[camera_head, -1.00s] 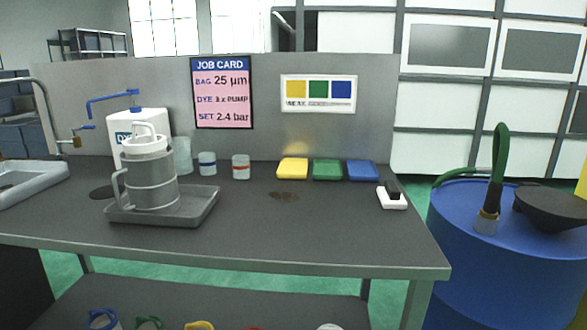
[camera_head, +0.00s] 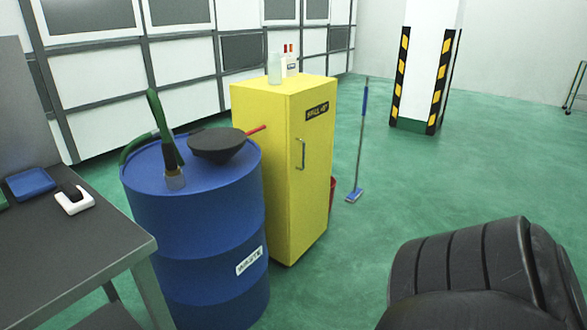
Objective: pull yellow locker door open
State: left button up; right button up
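The yellow locker (camera_head: 270,140) stands on the green floor just right of the blue drum. Its door (camera_head: 311,175) faces right and looks shut. A metal handle (camera_head: 301,154) runs upright near the door's left edge, below a dark label (camera_head: 317,112). A black ribbed part at the lower right looks like my own arm. No gripper fingers show, so neither gripper is in view.
The blue drum (camera_head: 200,225) with a dark funnel (camera_head: 217,144) and green hose stands left of the locker and close to it. Bottles (camera_head: 275,67) stand on the locker top. Floor right of the door is open.

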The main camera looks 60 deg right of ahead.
aim_at(311, 111)
jog(key=z, duration=2.1)
jog(key=i, duration=1.25)
jog(key=u, duration=0.5)
jog(key=i, duration=0.65)
jog(key=u, duration=0.25)
